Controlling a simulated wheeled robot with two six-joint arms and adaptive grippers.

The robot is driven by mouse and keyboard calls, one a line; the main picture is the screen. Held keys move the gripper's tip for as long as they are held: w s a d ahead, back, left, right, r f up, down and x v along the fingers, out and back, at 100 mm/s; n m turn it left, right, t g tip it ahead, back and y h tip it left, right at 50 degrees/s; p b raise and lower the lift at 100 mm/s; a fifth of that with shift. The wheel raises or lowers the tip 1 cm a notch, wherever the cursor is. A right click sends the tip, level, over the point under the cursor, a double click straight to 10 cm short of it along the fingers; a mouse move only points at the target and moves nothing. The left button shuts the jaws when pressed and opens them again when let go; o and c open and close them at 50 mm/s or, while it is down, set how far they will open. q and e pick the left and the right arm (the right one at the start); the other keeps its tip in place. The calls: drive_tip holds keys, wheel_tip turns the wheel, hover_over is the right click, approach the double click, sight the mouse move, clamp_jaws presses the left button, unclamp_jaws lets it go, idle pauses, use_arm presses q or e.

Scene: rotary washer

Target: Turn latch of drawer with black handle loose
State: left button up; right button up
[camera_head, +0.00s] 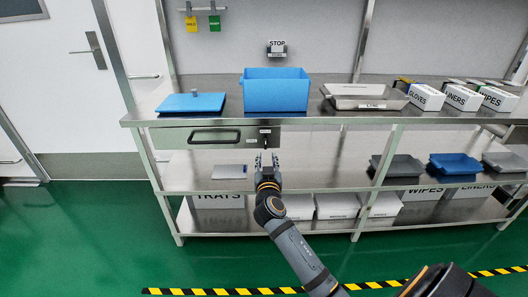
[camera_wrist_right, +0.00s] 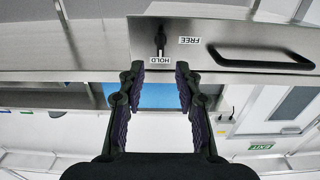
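The steel drawer (camera_head: 175,136) with a black handle (camera_head: 214,135) is under the tabletop's left part and looks closed. Its small dark latch (camera_head: 265,142) is at the right end of the drawer front. In the right wrist view, which is upside down, the latch (camera_wrist_right: 160,42) lines up with the HOLD label (camera_wrist_right: 159,59); the FREE label (camera_wrist_right: 190,40) is beside it. The handle (camera_wrist_right: 262,60) also shows there. My right gripper (camera_head: 266,160) is open and empty, just below the latch and apart from it; its fingers (camera_wrist_right: 158,80) are spread. My left gripper is out of view.
A blue bin (camera_head: 275,92), a blue lid (camera_head: 192,103) and a steel tray (camera_head: 365,97) stand on the tabletop above. A lower shelf (camera_head: 330,165) runs beneath the drawer, with a flat grey item (camera_head: 229,172) left of my gripper. Green floor lies in front.

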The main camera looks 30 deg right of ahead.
sight(266, 145)
drive_tip(key=x, duration=0.8)
drive_tip(key=shift+w+d, duration=0.1)
drive_tip(key=shift+w, duration=0.25)
clamp_jaws()
